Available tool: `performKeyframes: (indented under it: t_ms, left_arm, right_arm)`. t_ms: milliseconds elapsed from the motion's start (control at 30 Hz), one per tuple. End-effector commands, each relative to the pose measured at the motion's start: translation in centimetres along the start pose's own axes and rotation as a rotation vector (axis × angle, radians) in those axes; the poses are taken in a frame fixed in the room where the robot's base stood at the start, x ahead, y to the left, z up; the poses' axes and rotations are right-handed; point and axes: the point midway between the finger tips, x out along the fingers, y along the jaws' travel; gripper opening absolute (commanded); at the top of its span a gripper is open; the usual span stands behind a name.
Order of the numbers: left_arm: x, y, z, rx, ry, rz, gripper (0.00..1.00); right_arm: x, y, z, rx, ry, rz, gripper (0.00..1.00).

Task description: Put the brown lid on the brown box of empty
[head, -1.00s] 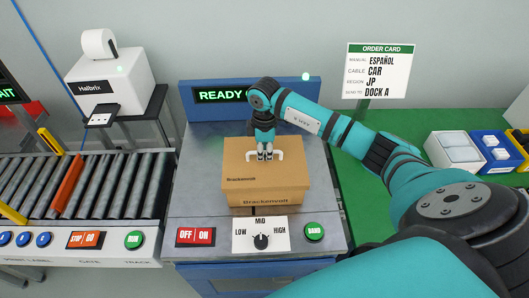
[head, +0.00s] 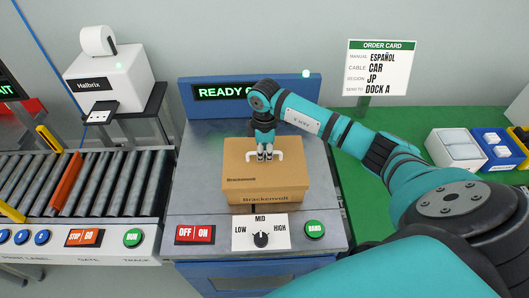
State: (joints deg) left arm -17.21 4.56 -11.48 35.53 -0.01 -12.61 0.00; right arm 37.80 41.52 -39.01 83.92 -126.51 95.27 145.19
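A brown box marked Brackenvolt (head: 265,197) stands on the grey station top. The brown lid (head: 240,172) sits over the top of the box, with a white handle on it. My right gripper (head: 265,156) reaches down from above with its fingers at the middle of the white handle. The fingers look close together around the handle bar, which they partly hide. The inside of the box is hidden. My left gripper is not in view.
A panel in front of the box has OFF/ON buttons (head: 195,235), a LOW-MID-HIGH knob (head: 261,240) and a green BAND button (head: 315,230). A roller conveyor (head: 110,185) lies left. A green table (head: 385,200) with bins stands right. A blue READY sign (head: 200,107) is behind.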

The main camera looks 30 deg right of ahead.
Motion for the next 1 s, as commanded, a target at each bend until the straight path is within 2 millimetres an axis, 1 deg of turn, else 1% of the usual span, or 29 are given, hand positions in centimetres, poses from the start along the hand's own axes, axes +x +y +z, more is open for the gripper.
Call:
performKeyframes:
  t_ms: [700,1000]
  left_arm:
    - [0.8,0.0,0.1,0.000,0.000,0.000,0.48]
    - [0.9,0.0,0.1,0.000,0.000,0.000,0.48]
  right_arm:
    - [1.5,0.0,0.0,0.000,-0.001,-0.001,0.00]
    - [1.7,0.0,0.0,0.000,-0.001,0.000,0.00]
